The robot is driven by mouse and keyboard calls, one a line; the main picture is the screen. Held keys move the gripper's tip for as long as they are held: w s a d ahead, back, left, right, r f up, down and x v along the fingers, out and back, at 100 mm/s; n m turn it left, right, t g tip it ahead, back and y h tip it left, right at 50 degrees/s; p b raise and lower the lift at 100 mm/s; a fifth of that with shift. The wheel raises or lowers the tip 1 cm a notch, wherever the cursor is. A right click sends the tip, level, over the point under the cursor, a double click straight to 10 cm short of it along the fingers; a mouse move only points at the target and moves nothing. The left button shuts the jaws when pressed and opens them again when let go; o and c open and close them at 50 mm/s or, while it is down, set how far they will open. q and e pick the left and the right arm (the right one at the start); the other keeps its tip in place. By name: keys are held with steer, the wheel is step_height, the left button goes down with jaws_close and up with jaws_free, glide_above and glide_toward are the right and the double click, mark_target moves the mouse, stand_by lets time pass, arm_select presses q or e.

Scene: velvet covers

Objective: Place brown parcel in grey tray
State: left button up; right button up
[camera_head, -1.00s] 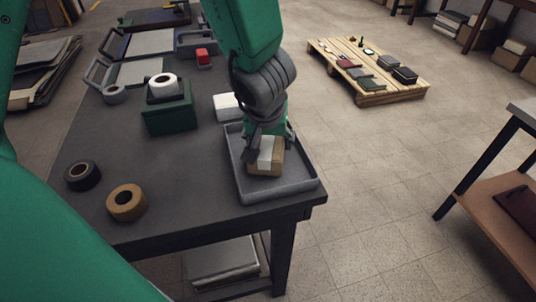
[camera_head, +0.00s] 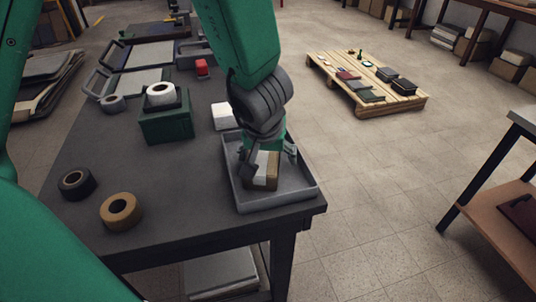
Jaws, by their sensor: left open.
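The brown parcel (camera_head: 262,171), a small box with a pale band, sits inside the grey tray (camera_head: 285,198) near the table's front right corner. My left gripper (camera_head: 267,158) points down right over the parcel. Its fingers are spread, one at the parcel's left side and one at its right. Whether a finger still touches the parcel is hard to tell. The gripper hides part of the tray's back. My right gripper is not in view.
A black tape roll (camera_head: 76,184) and a brown tape roll (camera_head: 121,211) lie on the table's left front. A green box (camera_head: 167,124) with a white roll and a white block (camera_head: 224,117) stand behind. A wooden pallet (camera_head: 390,104) is on the floor.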

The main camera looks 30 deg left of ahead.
arm_select(q)
steer(key=p+v, duration=0.2)
steer(key=v, duration=0.1)
steer(key=p+v, duration=0.3)
steer(key=v, duration=0.1)
steer(key=p+v, duration=0.2)
steer(key=v, duration=0.1)
steer(key=shift+a+r, duration=0.3)
steer(key=shift+a, duration=0.05)
steer(key=shift+s+d+r+p, duration=0.3)
steer(key=shift+d+r+p, duration=0.1)
steer(key=shift+p, duration=0.1)
steer(key=shift+a, duration=0.1)
steer(key=shift+a+f, duration=0.1)
steer(key=shift+a, duration=0.15)
